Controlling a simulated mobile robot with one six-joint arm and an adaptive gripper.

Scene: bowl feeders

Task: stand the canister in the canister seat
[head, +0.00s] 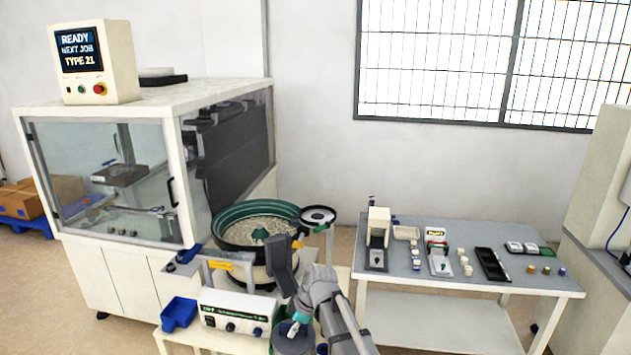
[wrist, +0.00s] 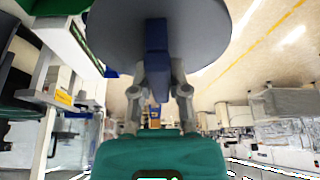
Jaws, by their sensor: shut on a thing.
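The canister (head: 290,345) is dark grey and round, low in the head view, partly cut off by the bottom edge. In the wrist view its broad grey round face (wrist: 115,30) fills the upper middle, with a blue grip (wrist: 156,50) standing from it. My gripper (head: 296,328) is shut on that blue grip; both fingers also show in the wrist view (wrist: 157,88), one on each side of it. A round dark-rimmed holder (head: 319,215) stands beside the feeder bowl; I cannot tell whether this is the canister seat. Nothing seen is clearly that seat.
The green-rimmed feeder bowl (head: 255,222) full of small parts stands behind the arm. A control box (head: 235,313) and blue bin (head: 179,313) sit left of the canister. A glazed cabinet (head: 110,180) stands left; a grey table (head: 455,280) with small items stands right.

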